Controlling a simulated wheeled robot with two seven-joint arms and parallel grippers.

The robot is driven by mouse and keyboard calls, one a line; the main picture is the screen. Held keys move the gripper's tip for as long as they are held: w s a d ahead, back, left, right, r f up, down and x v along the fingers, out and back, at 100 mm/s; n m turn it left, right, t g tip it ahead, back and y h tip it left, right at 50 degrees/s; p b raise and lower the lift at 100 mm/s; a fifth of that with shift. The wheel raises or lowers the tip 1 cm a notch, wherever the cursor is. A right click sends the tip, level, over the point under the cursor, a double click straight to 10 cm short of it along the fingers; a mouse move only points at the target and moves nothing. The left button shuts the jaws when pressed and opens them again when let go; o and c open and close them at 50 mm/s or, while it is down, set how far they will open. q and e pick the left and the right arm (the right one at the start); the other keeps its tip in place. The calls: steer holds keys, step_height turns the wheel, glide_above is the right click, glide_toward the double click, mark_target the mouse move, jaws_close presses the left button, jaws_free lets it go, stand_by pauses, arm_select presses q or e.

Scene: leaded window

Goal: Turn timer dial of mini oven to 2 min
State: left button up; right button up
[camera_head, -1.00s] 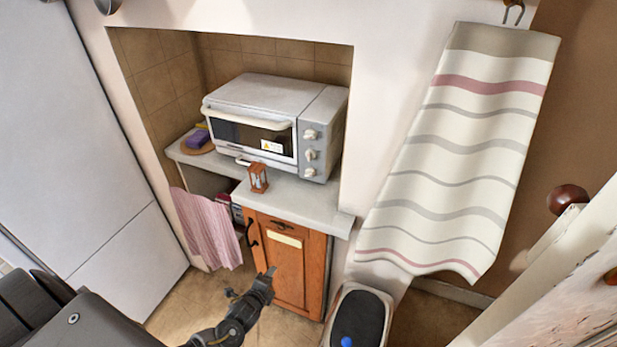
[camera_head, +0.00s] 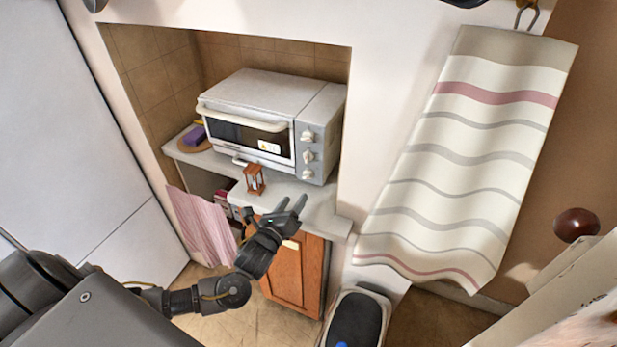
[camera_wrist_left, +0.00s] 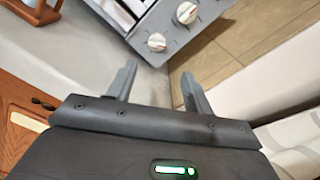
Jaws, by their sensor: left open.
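The white mini oven (camera_head: 262,92) stands in a tiled wall niche, its door shut. Its right-hand panel carries a column of three dials: the top dial (camera_head: 307,136), the middle dial (camera_head: 308,156) and the bottom dial (camera_head: 307,174). I cannot read their markings. In the left wrist view two dials show, one at the top (camera_wrist_left: 187,13) and one lower (camera_wrist_left: 157,42). My left gripper (camera_head: 289,204) is open and empty, in front of and below the dials, apart from them. It also shows in the left wrist view (camera_wrist_left: 158,84). My right gripper is not in view.
A small wooden hourglass (camera_head: 254,180) stands on the counter (camera_head: 322,215) in front of the oven, close to my left gripper. A striped towel (camera_head: 455,165) hangs at right. A bin (camera_head: 355,318) stands below.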

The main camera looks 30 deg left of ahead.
mark_target(306, 177)
arm_select(q)
steer(key=shift+a+r, duration=0.2)
steer(key=w, duration=0.2)
steer(key=w+a+p, duration=0.1)
steer(key=shift+w+r, duration=0.1)
steer(key=shift+w, duration=0.3)
steer(key=w+p, duration=0.1)
steer(key=w, duration=0.4)
steer(key=shift+w+f, duration=0.2)
steer(key=shift+w, duration=0.2)
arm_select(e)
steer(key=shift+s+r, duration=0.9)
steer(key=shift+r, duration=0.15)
